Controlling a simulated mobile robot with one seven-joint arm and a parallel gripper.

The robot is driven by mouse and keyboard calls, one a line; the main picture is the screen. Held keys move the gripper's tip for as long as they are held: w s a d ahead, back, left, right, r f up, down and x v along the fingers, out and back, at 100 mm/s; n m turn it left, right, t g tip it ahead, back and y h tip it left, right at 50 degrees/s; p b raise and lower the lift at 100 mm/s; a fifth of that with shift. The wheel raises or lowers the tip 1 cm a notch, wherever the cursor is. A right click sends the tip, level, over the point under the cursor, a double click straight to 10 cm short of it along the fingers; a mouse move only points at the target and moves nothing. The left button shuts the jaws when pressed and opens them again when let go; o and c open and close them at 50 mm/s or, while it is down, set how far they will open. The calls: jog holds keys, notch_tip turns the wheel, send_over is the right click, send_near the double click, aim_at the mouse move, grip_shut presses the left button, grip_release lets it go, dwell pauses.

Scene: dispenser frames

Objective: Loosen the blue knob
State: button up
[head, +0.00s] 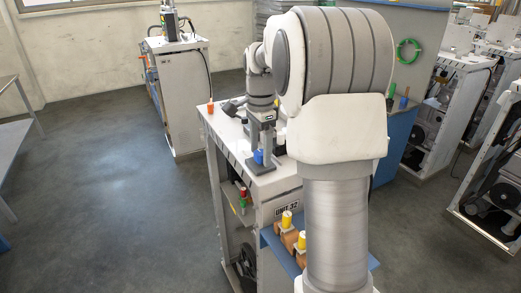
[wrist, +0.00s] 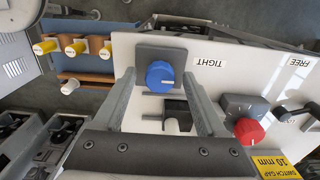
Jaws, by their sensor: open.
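The blue knob (wrist: 160,77) has a white mark on its face and sits on a grey square plate (wrist: 147,53) on the white panel. It shows small in the head view (head: 259,156), on the white cabinet top. My gripper (wrist: 159,79) is open, with one finger on each side of the knob in the wrist view. Nothing is held. In the head view, my gripper (head: 262,143) points down at the knob. I cannot tell whether the fingertips touch it. The label TIGHT (wrist: 209,62) lies right of the knob, and FREE (wrist: 299,61) lies farther right.
A red knob (wrist: 249,131) on a dark grey body stands to the right in the wrist view. A black block with a white peg (wrist: 171,126) lies between my fingers. Yellow-capped pieces (wrist: 76,48) stand on a wooden rack at the left.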

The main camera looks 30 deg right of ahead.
grip_shut()
dwell(0.4)
jog(key=shift+n, duration=0.4)
jog(key=n+p, duration=0.1)
jog(key=n, duration=0.2)
jog(key=shift+n, duration=0.4)
jog(key=n+p, duration=0.1)
jog(key=n, duration=0.8)
jog(key=shift+p, duration=0.4)
jog(key=n, duration=0.4)
jog(key=shift+n, duration=0.3)
